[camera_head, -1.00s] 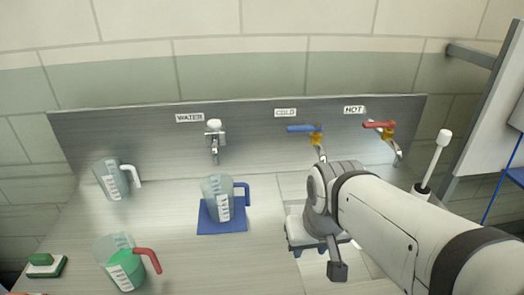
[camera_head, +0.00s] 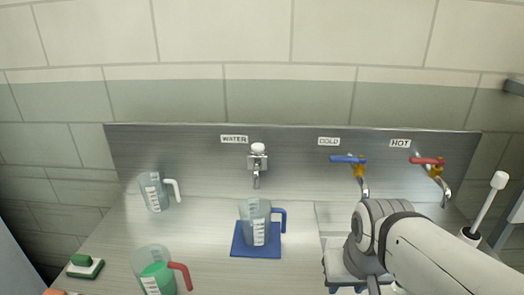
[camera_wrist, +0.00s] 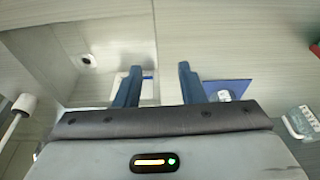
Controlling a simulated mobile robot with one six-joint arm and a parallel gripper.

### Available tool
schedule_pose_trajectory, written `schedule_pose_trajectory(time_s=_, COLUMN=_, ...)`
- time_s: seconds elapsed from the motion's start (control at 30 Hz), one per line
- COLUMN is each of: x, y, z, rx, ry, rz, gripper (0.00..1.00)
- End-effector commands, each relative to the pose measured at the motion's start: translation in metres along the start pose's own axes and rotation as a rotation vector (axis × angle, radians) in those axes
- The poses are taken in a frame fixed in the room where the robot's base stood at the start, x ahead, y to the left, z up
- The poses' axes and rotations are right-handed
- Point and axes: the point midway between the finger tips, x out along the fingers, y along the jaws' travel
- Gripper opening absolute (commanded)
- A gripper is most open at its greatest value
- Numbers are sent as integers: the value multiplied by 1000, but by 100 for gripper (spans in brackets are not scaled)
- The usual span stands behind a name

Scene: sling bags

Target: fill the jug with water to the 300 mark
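A clear jug with a blue handle (camera_head: 256,224) and white scale marks stands upright on a blue mat (camera_head: 240,249), below and in front of the tap labelled WATER (camera_head: 257,160). It looks empty; the marks are too small to read. The blue mat also shows in the wrist view (camera_wrist: 240,86). My gripper (camera_wrist: 158,74) is open, its two blue fingers apart with nothing held between them. In the head view it is at the lower right, right of the jug and apart from it, with its fingers largely out of frame.
A clear jug with a white handle (camera_head: 155,192) stands at the back left. A jug with a red handle (camera_head: 155,272) holds green liquid at the front left. A sponge (camera_head: 84,265) lies left. COLD (camera_head: 350,160) and HOT (camera_head: 430,161) taps are right, above a sink (camera_wrist: 100,50).

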Motion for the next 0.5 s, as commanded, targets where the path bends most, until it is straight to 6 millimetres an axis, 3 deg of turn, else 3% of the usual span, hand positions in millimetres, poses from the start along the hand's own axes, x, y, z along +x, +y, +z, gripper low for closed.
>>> schedule_pose_trajectory(time_s=0.1, x=0, y=0, z=0, rx=0, ry=0, rz=0, gripper=34)
schedule_pose_trajectory(time_s=0.5, x=0, y=0, z=0, rx=0, ry=0, rz=0, gripper=1)
